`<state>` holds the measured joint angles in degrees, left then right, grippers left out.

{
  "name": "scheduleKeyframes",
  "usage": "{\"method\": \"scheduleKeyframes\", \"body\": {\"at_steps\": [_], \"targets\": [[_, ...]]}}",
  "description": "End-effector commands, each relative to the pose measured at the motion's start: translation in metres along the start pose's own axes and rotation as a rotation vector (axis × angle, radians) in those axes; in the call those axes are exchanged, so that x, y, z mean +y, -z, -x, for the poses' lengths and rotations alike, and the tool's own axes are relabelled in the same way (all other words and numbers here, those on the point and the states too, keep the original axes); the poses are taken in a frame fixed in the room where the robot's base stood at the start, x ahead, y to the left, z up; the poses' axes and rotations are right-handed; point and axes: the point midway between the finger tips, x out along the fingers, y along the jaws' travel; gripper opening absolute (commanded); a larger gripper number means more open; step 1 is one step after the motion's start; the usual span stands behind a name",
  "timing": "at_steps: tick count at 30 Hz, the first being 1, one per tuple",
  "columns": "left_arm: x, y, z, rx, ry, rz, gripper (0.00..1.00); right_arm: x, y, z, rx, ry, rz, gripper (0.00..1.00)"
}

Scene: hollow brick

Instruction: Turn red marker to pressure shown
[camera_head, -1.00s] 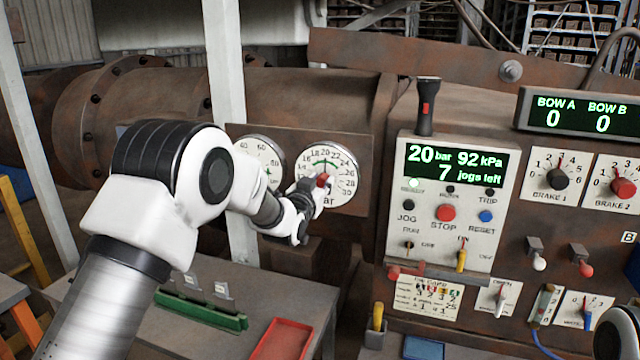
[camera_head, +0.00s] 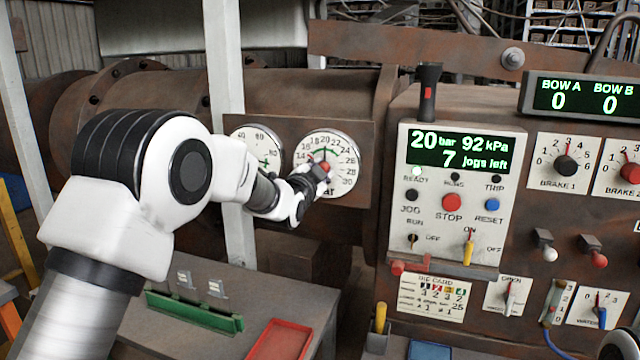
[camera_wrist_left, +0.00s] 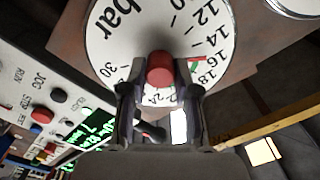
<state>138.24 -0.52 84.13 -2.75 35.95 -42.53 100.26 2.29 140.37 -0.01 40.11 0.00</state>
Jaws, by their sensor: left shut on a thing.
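The right-hand pressure gauge (camera_head: 343,180) is a round white dial marked in bar, with a red knob (camera_head: 325,167) at its centre. In the left wrist view the red knob (camera_wrist_left: 160,68) sits between the fingers of my left gripper (camera_wrist_left: 160,82), which is shut on it. In the head view the left gripper (camera_head: 316,175) covers the dial's lower left. A small red mark (camera_wrist_left: 195,64) shows near 16 to 18, beside green. The display (camera_head: 457,150) reads 20 bar, 92 kPa, 7 jogs left. My right gripper is not in view.
A second gauge (camera_head: 258,146) is left of the first, partly behind my arm. The control panel (camera_head: 430,220) with buttons and levers stands to the right. Below are a red tray (camera_head: 280,340) and a green rack (camera_head: 195,310) on a grey bench.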

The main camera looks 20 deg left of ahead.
Motion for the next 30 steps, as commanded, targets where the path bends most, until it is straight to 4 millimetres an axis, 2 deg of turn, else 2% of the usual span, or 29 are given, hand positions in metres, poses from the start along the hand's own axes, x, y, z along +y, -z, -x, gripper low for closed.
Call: {"method": "scheduleKeyframes", "body": {"at_steps": [1, 15, 30], "targets": [[0.004, -0.003, 0.000, 0.001, 0.001, -0.041, 0.00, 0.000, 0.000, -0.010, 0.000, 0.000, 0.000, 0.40], [0.004, -0.003, 0.000, 0.001, 0.001, -0.488, 0.00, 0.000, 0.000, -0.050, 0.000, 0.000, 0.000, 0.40], [0.004, -0.002, 0.000, 0.000, 0.000, -0.877, 0.00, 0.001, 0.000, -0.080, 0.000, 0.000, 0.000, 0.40]]}}
